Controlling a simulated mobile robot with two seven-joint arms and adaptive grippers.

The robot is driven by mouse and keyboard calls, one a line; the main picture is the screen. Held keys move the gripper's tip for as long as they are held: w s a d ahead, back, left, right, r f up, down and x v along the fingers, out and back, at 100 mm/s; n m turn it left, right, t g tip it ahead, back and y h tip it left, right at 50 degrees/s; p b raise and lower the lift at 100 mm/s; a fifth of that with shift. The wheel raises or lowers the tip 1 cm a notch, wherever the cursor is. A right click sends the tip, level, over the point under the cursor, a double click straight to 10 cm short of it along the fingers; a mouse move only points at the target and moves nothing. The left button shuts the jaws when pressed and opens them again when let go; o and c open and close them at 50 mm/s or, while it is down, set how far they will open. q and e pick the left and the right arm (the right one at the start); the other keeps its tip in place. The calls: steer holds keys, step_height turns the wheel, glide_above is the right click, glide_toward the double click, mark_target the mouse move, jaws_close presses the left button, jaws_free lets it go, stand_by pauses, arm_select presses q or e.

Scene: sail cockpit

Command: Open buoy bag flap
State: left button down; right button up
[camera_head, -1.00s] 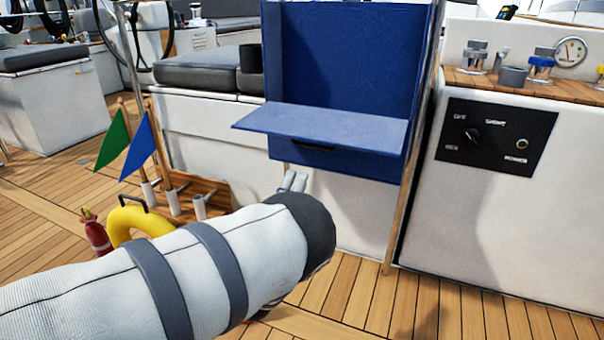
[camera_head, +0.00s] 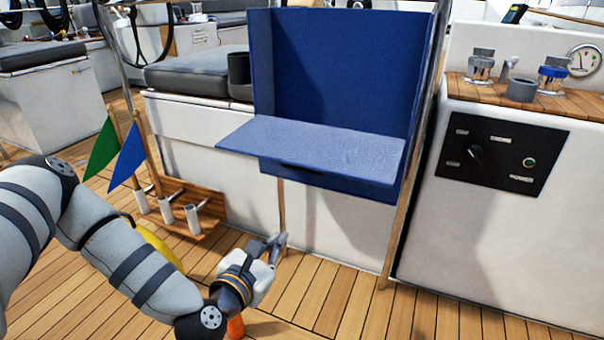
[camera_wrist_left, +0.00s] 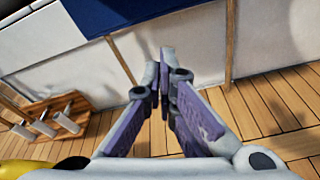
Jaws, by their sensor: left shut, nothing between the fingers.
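The blue buoy bag (camera_head: 345,75) hangs against the white cockpit wall, with a tall back panel and a left side panel. Its flap (camera_head: 320,145) sticks out toward me, nearly level, like a shelf, and the bag's inside above it is exposed. A dark handle strip shows under the flap's front edge. My left gripper (camera_head: 281,242) is below and in front of the bag, apart from the flap, with nothing held. In the left wrist view its fingers (camera_wrist_left: 164,70) are together, and a piece of the blue bag (camera_wrist_left: 120,12) shows at the top. My right gripper is out of view.
A wooden rack (camera_head: 200,222) with white tubes holds green (camera_head: 103,150) and blue (camera_head: 128,155) flags at left. A yellow ring (camera_head: 158,243) is partly behind my arm. A console with a black switch panel (camera_head: 502,155) stands right.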

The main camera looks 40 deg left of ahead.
mark_target(298, 169)
arm_select(q)
steer(key=w+a+r+n+t, duration=0.1)
steer(key=w+a+r+n, duration=0.1)
steer(key=w+r, duration=0.5)
steer(key=w+n, duration=0.1)
steer(key=w, duration=0.2)
steer(key=shift+a+r+b, duration=0.15)
steer(key=shift+a+b, duration=0.15)
steer(key=shift+a, duration=0.1)
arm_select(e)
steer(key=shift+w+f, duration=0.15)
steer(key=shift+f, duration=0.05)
arm_select(q)
steer(key=r+p, duration=0.2)
steer(key=s+r+p, duration=0.1)
steer(key=p, duration=0.1)
steer(key=shift+d+r+g, duration=0.1)
steer(key=shift+r+g, duration=0.2)
steer(key=shift+r, duration=0.05)
steer(key=shift+f, duration=0.1)
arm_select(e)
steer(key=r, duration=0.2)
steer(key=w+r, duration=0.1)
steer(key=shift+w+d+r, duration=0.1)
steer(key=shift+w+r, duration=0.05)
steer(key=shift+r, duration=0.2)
arm_select(q)
steer(key=shift+f, duration=0.1)
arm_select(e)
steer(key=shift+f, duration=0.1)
